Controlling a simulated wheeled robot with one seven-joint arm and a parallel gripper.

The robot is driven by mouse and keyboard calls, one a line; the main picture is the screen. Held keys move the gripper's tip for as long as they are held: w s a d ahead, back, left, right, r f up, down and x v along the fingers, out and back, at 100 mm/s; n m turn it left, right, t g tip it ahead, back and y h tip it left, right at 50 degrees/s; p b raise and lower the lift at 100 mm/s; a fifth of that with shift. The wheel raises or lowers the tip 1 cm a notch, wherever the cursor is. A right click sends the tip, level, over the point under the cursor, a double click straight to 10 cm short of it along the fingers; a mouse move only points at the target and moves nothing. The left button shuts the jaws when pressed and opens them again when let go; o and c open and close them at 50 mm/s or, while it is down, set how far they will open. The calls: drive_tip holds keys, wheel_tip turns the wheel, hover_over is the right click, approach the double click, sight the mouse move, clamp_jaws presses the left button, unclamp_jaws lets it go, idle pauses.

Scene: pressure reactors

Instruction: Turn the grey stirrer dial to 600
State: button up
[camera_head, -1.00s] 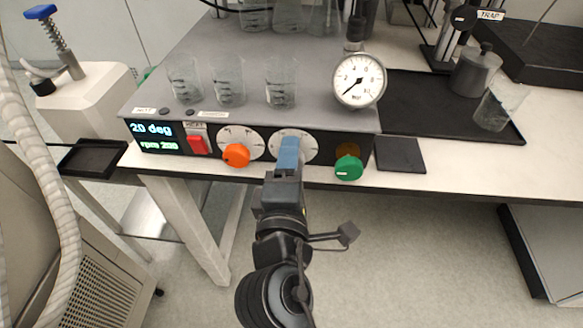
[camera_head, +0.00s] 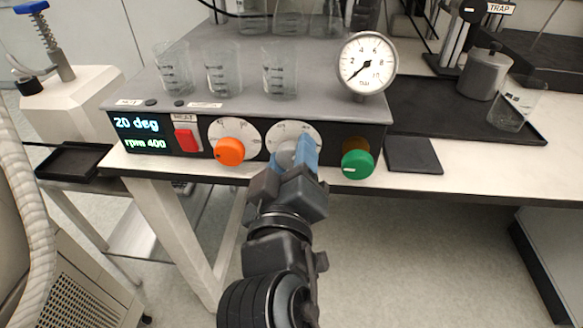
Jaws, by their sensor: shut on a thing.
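The grey stirrer dial (camera_head: 287,152) sits on the front panel (camera_head: 330,133) between the orange dial and the green knob, in front of a white scale disc (camera_head: 309,130). My gripper (camera_head: 297,156) is at the dial from the front, its blue fingers shut on it and rolled to one side. The fingers hide part of the dial and its scale, so the pointer cannot be read. The display (camera_head: 146,134) at the left of the panel reads 20 deg and rpm 400.
The orange dial (camera_head: 230,151) is close left of my gripper and the green knob (camera_head: 357,164) close right. A red heat switch (camera_head: 187,139) is further left. Glass beakers (camera_head: 280,75) and a pressure gauge (camera_head: 368,64) stand above. The floor in front is free.

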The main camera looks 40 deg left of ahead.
drive_tip(key=m+b, duration=0.1)
drive_tip(key=m, duration=0.1)
drive_tip(key=m+b, duration=0.2)
drive_tip(key=m, duration=0.1)
drive_tip(key=shift+f+m, duration=0.3)
drive_tip(key=shift+f, duration=0.05)
drive_tip(key=shift+m+b, duration=1.35)
drive_tip(key=shift+m, duration=0.95)
drive_tip(key=o, duration=1)
drive_tip(key=shift+r, duration=0.15)
drive_tip(key=shift+o, duration=0.2)
drive_tip(key=shift+r, duration=0.1)
drive_tip(key=shift+s, duration=0.1)
drive_tip(key=v, duration=0.7)
drive_tip(key=shift+s, duration=0.3)
